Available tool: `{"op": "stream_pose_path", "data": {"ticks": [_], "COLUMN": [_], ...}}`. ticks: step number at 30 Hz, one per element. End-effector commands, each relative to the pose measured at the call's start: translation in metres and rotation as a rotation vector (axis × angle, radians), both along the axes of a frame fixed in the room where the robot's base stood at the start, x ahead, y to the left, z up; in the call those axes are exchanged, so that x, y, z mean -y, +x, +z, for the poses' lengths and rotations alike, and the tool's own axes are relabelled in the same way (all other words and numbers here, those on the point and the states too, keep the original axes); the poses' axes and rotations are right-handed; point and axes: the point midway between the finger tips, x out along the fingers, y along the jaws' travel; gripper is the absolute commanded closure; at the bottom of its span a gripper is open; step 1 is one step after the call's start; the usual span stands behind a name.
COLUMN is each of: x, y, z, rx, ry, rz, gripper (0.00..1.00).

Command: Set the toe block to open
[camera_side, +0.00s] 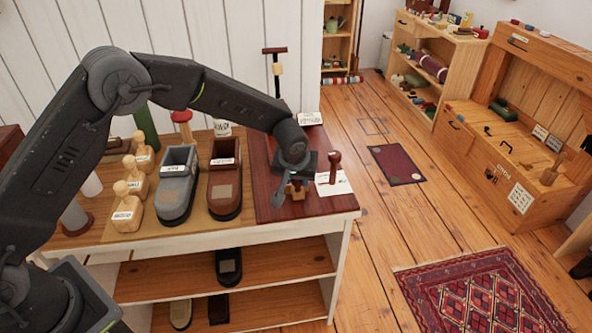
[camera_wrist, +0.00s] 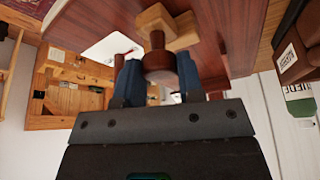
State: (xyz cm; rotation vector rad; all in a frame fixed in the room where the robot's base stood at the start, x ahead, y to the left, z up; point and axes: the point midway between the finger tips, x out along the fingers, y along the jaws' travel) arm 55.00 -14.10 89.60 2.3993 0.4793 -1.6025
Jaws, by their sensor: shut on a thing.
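The toe block (camera_side: 298,194) is a small light-wood piece on the dark red board at the right end of the bench, directly under my gripper (camera_side: 296,181). In the wrist view its light-wood part (camera_wrist: 160,20) shows as crossed pieces, with a round dark brown knob (camera_wrist: 158,62) standing from it. My gripper (camera_wrist: 158,76) has its two blue fingers closed on either side of that knob. In the side view my gripper hides most of the knob. I cannot read any open or closed marking near the block.
A dark red-brown handled stamp (camera_side: 335,166) stands on a white card (camera_side: 333,186) just right of my gripper. A tall T-topped stand (camera_side: 276,72) rises behind.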

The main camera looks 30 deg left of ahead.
Motion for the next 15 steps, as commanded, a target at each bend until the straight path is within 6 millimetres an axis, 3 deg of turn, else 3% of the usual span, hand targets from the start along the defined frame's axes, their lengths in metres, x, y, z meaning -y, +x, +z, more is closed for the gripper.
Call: {"op": "stream_pose_path", "data": {"ticks": [1,6,15], "x": [0.013,0.039,0.05], "y": [-0.011,-0.037,-0.049], "z": [0.001,0.001,0.0], "rx": [-0.001,-0.002,-0.002], "ry": [-0.002,-0.001,-0.004], "rz": [-0.008,-0.007,-0.001], "gripper": [1.0,1.0,1.0]}}
